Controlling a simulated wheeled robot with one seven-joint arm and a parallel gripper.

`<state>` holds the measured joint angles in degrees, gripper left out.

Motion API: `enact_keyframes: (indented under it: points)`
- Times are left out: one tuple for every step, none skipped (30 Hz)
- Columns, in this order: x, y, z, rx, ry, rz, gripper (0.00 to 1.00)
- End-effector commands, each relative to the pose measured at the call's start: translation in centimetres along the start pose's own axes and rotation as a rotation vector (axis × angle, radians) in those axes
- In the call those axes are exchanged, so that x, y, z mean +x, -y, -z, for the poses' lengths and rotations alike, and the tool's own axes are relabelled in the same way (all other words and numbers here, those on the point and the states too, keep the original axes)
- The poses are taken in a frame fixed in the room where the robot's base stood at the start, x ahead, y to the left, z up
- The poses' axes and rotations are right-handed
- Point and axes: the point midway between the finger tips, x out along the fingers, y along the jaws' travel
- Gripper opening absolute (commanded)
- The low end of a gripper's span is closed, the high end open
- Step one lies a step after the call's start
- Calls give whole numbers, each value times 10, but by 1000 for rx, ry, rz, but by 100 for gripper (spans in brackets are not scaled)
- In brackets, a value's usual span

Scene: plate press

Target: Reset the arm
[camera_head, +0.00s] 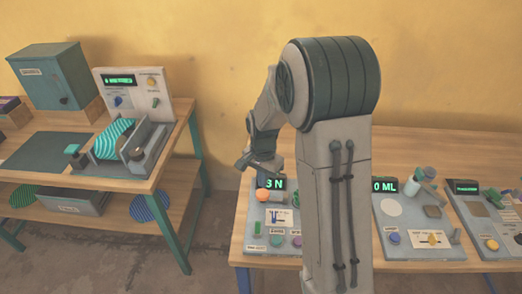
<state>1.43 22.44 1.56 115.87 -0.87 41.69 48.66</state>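My arm rises in the middle of the picture and hides part of the right table behind it. It is bent at the top, with its far part hanging down on the left. My gripper (243,166) is small and dark at the end of the arm, above the back left edge of the right table. I see nothing clearly held in it, but its fingers are too small to tell open from shut. An orange ball (262,196) sits below it on the left panel of that table, beside a green "3 N" display (273,184).
The right table (420,148) also carries a panel with a "0 ML" display (384,186) and another at the far right. The left table (105,184) holds a press (150,145) with a teal striped plate (112,138) and a green cabinet (52,75). Floor shows between the tables.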

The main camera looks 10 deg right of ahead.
Motion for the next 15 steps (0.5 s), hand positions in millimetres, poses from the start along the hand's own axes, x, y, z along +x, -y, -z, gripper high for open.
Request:
enact_keyframes:
  points:
    - [0, 0, 0, 0, 0, 0, 0]
    - [0, 0, 0, 0, 0, 0, 0]
    - [0, 0, 0, 0, 0, 0, 0]
    - [0, 0, 0, 0, 0, 0, 0]
    - [0, 0, 0, 0, 0, 0, 0]
    - [0, 0, 0, -1, -1, 0, 0]
    - [-6, -2, -2, -13, -5, 5, 0]
    - [-11, -4, -4, -27, -9, 9, 0]
    - [-20, -7, -6, -51, -17, 16, 0]
    - [-28, -10, -9, -71, -24, 22, 0]
    - [-36, -14, -12, -95, -31, 28, 0]
    - [-47, -20, -17, -129, -42, 36, 0]
    - [-55, -24, -22, -157, -50, 42, 0]
    - [-63, -29, -26, -185, -58, 47, 0]
    - [-73, -36, -32, -222, -70, 55, 0]
